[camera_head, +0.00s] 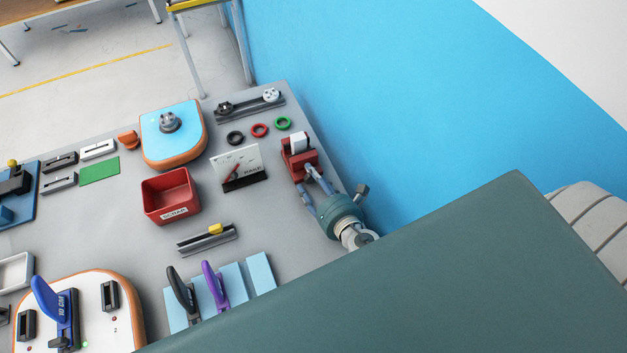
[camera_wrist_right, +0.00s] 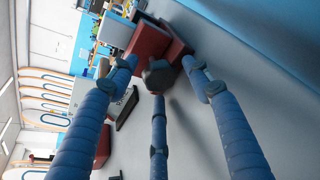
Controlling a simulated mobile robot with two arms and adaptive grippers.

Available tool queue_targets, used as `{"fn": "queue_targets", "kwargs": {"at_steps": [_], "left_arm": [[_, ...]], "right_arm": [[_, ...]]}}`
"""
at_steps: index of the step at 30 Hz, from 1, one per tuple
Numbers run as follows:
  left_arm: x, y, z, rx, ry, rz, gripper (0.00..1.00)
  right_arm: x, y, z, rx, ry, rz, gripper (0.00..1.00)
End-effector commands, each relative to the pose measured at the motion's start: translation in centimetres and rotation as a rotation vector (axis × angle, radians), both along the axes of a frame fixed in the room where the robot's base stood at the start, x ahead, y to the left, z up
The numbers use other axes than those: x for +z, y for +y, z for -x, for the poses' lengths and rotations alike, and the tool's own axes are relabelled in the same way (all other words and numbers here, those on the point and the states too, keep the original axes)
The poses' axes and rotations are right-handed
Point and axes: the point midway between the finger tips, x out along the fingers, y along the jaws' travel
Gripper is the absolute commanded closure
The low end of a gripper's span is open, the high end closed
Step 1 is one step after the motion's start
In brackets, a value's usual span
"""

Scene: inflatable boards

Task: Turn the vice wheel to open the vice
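The red vice (camera_head: 305,168) stands near the right edge of the grey table in the head view, with a white block (camera_head: 299,143) at its jaws. The vice also shows in the right wrist view (camera_wrist_right: 148,42), where its dark wheel (camera_wrist_right: 158,76) faces my right gripper. My right gripper (camera_head: 308,182) is at the near side of the vice. In the wrist view its three blue fingers (camera_wrist_right: 162,75) are spread apart around the wheel, with gaps visible; contact cannot be told. The wheel is hard to make out in the head view. My left gripper is not in view.
A small sign panel (camera_head: 236,166) and a red bin (camera_head: 170,196) stand left of the vice. Black, red and green rings (camera_head: 260,130) lie behind it. A blue wall (camera_head: 400,110) rises beyond the table's right edge. Bare table lies between sign and gripper.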

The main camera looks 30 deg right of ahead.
Motion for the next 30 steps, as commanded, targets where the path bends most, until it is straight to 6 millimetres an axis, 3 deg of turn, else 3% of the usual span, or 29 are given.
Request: {"fn": "queue_targets", "kwargs": {"at_steps": [1, 6, 10, 18, 26, 27, 29, 30], "left_arm": [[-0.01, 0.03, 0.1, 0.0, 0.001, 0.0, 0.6], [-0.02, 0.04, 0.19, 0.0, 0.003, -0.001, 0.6], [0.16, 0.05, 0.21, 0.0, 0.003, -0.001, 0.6], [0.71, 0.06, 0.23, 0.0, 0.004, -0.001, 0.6], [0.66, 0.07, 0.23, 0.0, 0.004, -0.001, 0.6], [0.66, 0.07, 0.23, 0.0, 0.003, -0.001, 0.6], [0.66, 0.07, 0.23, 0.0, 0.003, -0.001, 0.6], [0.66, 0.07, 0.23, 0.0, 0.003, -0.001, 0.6]], "right_arm": [[0.0, 0.0, 0.01, 0.0, 0.0, 0.0, 0.63], [-0.04, 0.0, 0.04, 0.0, 0.001, 0.0, 0.94], [0.0, 0.04, 0.06, 0.0, 0.003, 0.026, 0.94], [-0.14, 0.11, 0.11, 0.001, 0.017, 0.246, 0.94], [-0.25, 0.12, 0.16, 0.001, 0.019, 0.25, 0.94], [-0.26, 0.12, 0.18, 0.001, 0.019, 0.25, 0.6], [-0.25, 0.12, 0.17, 0.001, 0.019, 0.249, 0.49], [-0.23, 0.12, 0.16, 0.001, 0.019, 0.249, 0.49]]}}
